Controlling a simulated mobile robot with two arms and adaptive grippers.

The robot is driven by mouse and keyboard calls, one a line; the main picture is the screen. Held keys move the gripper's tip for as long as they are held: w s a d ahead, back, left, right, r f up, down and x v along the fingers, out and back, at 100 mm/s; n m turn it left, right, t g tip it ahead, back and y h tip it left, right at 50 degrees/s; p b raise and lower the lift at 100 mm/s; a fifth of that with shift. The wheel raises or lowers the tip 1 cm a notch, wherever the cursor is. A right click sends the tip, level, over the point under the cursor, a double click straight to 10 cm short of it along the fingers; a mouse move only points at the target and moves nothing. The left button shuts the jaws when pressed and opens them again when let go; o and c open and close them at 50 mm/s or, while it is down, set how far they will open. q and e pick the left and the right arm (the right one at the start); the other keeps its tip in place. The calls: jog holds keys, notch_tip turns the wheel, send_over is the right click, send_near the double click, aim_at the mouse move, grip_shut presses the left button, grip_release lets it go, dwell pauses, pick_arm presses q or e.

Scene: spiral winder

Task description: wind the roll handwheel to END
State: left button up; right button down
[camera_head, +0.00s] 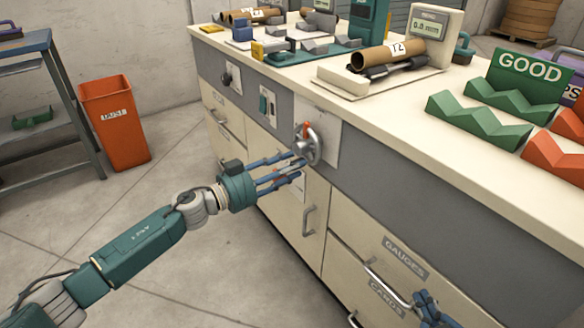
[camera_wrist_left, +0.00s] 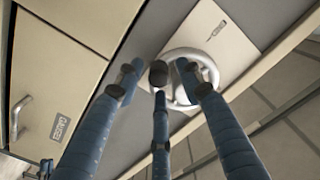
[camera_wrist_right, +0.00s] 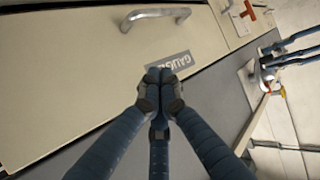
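The roll handwheel (camera_head: 310,148) is a grey metal wheel on a pale plate (camera_head: 330,125) on the grey front band of the bench. A red-orange piece (camera_head: 306,129) shows at its top. No END mark is readable. My left gripper (camera_head: 298,168) has its fingers spread, with tips just below and in front of the wheel. In the left wrist view the open fingers (camera_wrist_left: 158,75) overlap the wheel's rim (camera_wrist_left: 212,68); contact cannot be told. My right gripper (camera_head: 432,308) is at the lower right, before the drawers. In the right wrist view its fingertips (camera_wrist_right: 158,90) are together and empty.
The drawer handles (camera_head: 388,284) stick out near my right gripper. A cardboard roll (camera_head: 375,60) lies on a stand on the bench top. Green V-blocks (camera_head: 478,118) sit at the right. An orange bin (camera_head: 112,130) stands on the floor at the left.

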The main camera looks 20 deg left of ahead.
pick_arm(q)
jog(key=shift+w+d, duration=0.2)
jog(key=shift+w, duration=0.05)
grip_shut()
